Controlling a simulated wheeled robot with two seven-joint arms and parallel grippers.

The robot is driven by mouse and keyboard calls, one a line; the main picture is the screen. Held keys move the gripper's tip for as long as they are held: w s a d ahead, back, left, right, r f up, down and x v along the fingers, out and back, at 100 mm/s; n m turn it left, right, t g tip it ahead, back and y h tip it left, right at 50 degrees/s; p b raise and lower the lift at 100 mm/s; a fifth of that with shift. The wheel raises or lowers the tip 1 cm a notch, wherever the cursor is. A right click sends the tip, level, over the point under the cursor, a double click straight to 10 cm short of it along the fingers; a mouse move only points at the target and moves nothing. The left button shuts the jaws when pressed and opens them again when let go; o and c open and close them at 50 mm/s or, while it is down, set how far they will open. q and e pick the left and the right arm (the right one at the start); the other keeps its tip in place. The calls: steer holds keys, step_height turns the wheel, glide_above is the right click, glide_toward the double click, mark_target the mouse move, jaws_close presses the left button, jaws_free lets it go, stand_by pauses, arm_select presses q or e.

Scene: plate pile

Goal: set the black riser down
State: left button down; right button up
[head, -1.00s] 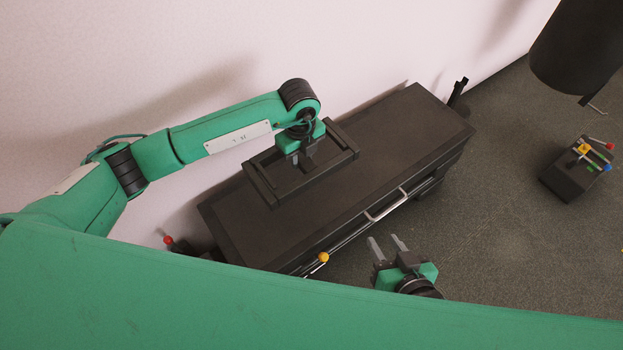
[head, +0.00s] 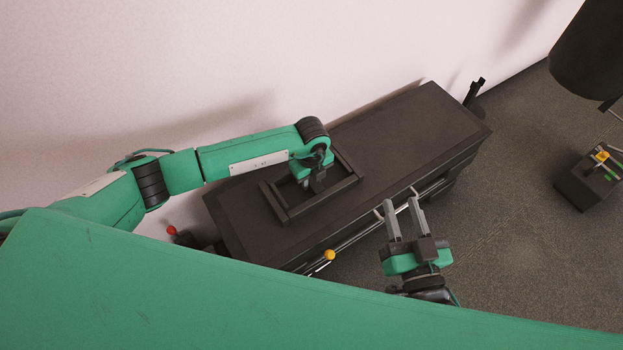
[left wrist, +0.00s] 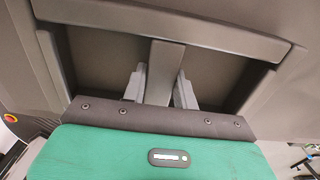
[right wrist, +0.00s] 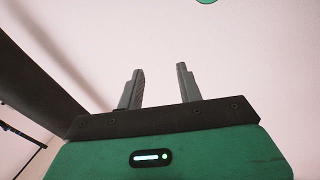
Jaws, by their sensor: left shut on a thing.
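The black riser (head: 325,201) is an open rectangular frame with a middle bar. My left gripper (head: 317,184) is shut on that bar, which shows between its fingers in the left wrist view (left wrist: 165,72). The riser lies over the left-middle part of the black cabinet's top (head: 420,125) and looks about level with it. I cannot tell whether it touches the top. The left hand hides part of the frame. My right gripper (head: 397,203) is open and empty by the cabinet's front edge, its fingers apart in the right wrist view (right wrist: 160,72).
The cabinet top right of the riser is clear. A yellow knob (head: 329,254) stands at the cabinet's front, a red knob (head: 171,230) at its left end. A black box with coloured knobs (head: 588,182) and a dark cylinder (head: 592,55) are at the right. A wall is behind.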

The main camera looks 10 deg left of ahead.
steer(key=shift+r, duration=0.15)
arm_select(q)
steer(key=c, duration=1.1)
jaws_free()
arm_select(e)
steer(key=shift+r, duration=0.1)
arm_select(q)
steer(key=shift+r, duration=0.35)
step_height(320, 180, up, 6)
steer(key=shift+r+p, duration=0.15)
steer(key=shift+p, duration=0.75)
steer(key=shift+r+p, duration=0.4)
steer(key=shift+r, duration=2.15)
arm_select(e)
steer(key=s+f+g+h, duration=0.1)
steer(key=s+f+g, duration=0.2)
steer(key=f+g, duration=0.2)
steer(key=shift+s+f+g, duration=0.25)
steer(key=shift+f+g, duration=0.05)
steer(key=shift+f, duration=0.9)
